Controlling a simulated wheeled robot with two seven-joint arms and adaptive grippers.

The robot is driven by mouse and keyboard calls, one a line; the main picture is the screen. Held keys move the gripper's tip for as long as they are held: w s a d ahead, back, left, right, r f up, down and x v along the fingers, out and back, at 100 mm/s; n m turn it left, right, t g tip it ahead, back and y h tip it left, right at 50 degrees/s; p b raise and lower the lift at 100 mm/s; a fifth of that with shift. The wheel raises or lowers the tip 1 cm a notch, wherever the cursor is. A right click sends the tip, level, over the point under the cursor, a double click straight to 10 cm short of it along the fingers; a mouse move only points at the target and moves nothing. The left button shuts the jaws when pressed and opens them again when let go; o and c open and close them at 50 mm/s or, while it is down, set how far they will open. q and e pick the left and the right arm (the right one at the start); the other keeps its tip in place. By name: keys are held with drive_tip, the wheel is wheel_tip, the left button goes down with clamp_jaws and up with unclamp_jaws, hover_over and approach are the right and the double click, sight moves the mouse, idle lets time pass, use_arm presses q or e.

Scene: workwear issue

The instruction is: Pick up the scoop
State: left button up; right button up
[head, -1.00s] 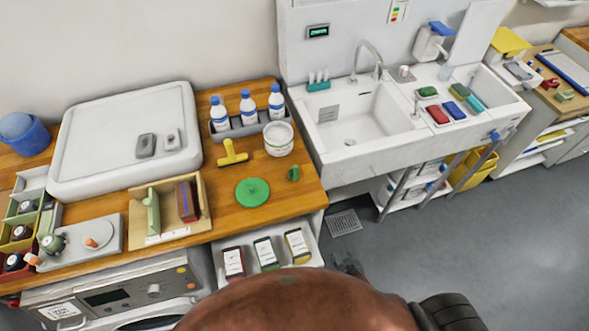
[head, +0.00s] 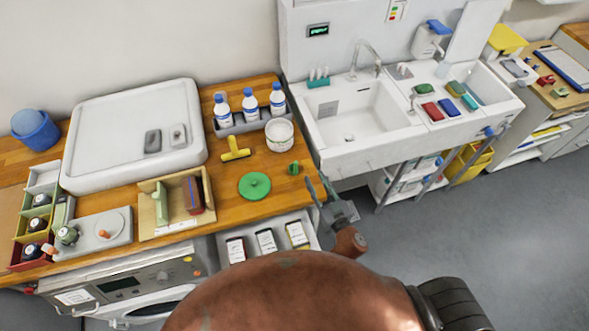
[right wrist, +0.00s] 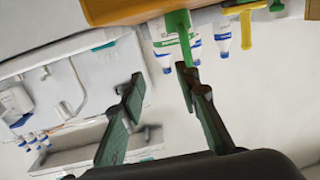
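A small green piece that looks like the scoop (head: 293,168) lies near the right front edge of the wooden worktop, right of a round green lid (head: 254,185). In the right wrist view the green scoop (right wrist: 179,30) shows at the top, beyond the fingertips. My right gripper (head: 318,187) is just off the worktop's front right corner, below and right of the scoop. Its two fingers (right wrist: 158,84) are spread in the right wrist view, with nothing between them. My left gripper is not in view.
A white tub (head: 279,135) stands behind the scoop, and a yellow tool (head: 235,149) lies to its left. Bottles stand in a grey rack (head: 240,126) at the back. An open drawer (head: 309,232) juts out below the worktop. The sink (head: 347,125) is on the right.

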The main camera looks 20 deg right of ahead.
sight(296, 172)
drive_tip(key=a, duration=0.1)
drive_tip(key=a+r+n+y, duration=0.1)
drive_tip(key=a, duration=0.1)
drive_tip(key=shift+w+a+y, duration=0.1)
drive_tip(key=shift+w+y, duration=0.1)
drive_tip(key=shift+y, duration=0.1)
drive_tip(key=shift+w+a+r, duration=0.15)
drive_tip(key=shift+w+a, duration=0.2)
drive_tip(key=shift+w, duration=0.45)
drive_tip(key=x, duration=0.6)
drive_tip(key=shift+p, duration=0.3)
drive_tip(key=shift+s, duration=0.1)
clamp_jaws()
